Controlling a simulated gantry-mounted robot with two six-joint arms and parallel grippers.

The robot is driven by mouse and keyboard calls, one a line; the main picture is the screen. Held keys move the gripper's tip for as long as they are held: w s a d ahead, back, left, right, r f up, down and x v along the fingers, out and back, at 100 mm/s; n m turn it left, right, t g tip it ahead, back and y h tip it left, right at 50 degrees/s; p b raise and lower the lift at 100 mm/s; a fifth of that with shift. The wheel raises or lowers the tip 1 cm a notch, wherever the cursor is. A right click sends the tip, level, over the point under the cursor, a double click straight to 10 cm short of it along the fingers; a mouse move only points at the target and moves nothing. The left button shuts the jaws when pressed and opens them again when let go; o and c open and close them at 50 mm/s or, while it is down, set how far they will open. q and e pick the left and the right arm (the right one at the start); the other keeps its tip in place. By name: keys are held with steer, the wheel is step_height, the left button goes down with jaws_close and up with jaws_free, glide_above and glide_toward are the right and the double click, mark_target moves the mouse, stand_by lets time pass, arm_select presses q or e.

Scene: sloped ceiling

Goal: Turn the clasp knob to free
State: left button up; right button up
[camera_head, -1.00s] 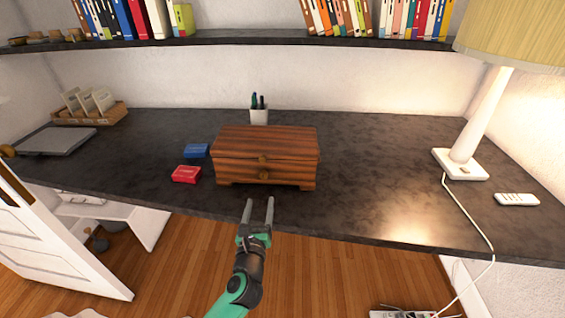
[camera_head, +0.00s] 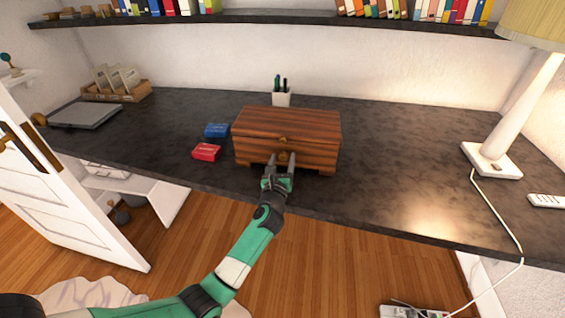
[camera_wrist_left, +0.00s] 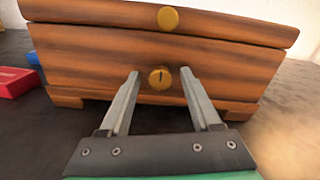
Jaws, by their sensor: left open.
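A striped brown wooden box (camera_head: 300,122) with a lid stands on the dark desk. On its front are two brass parts, an upper round piece on the lid (camera_wrist_left: 168,18) and a lower clasp knob (camera_wrist_left: 161,78) with a dark upright slot line. My left gripper (camera_head: 279,158) is at the box front, and it also shows in the left wrist view (camera_wrist_left: 162,82). It is open, with its fingers on either side of the lower knob, not visibly closed on it. In the head view the fingers partly cover the front around the knob. My right gripper is not in view.
A red box (camera_head: 206,152) and a blue box (camera_head: 216,130) lie left of the wooden box. A pen cup (camera_head: 282,97) stands behind it. A lamp (camera_head: 491,160) with a cord is at the right. The desk (camera_head: 400,170) between is clear.

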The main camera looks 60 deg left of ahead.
arm_select(q)
jaws_close()
stand_by(0.4)
